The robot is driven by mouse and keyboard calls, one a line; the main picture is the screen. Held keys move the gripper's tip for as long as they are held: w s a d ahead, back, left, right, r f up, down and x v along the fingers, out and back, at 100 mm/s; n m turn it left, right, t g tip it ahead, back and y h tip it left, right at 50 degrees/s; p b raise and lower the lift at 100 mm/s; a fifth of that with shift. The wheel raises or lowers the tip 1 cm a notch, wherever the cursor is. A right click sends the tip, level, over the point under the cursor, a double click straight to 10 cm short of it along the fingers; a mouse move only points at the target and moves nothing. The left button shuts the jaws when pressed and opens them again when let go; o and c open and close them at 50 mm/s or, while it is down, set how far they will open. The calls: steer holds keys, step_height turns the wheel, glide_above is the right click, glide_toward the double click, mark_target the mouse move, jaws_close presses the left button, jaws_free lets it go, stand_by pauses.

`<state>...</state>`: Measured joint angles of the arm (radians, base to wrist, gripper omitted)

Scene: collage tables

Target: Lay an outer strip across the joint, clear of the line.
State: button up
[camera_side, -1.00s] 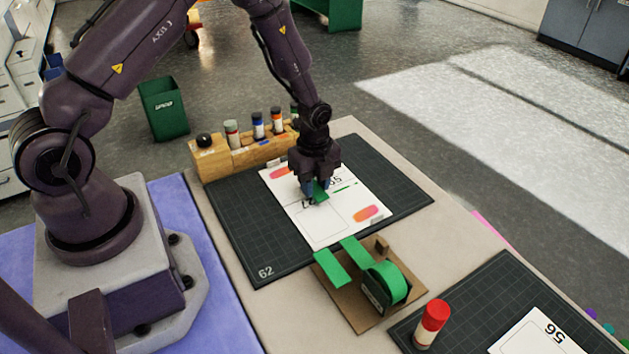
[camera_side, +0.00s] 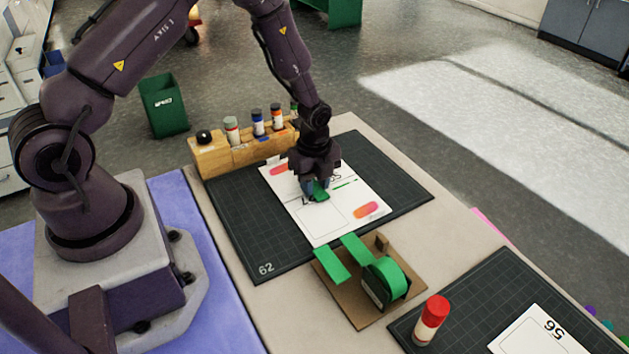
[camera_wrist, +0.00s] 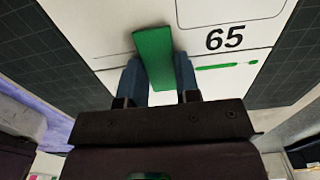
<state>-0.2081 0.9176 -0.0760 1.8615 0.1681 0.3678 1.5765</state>
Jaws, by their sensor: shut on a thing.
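My gripper (camera_side: 314,190) is shut on a short green strip (camera_wrist: 154,58), gripped between its two blue fingers (camera_wrist: 159,82) in the wrist view. The strip also shows in the side view (camera_side: 321,194). It is over a white sheet (camera_side: 321,228) marked 65, and its far end crosses a thin dark line across the sheet, which may be the joint. I cannot tell whether the strip touches the paper. A thin green line (camera_wrist: 228,65) lies to the right of the strip, apart from it.
The sheet lies on a dark cutting mat (camera_side: 231,220). The dispenser has a cardboard base (camera_side: 352,310) and a green roll (camera_side: 391,277). A red-capped tube (camera_side: 432,320) stands on a second mat (camera_side: 480,290). A wooden rack (camera_side: 212,163) of bottles stands behind.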

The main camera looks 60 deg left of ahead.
steer(key=o, duration=0.8)
steer(key=shift+c, duration=0.2)
steer(key=shift+r, duration=3.5)
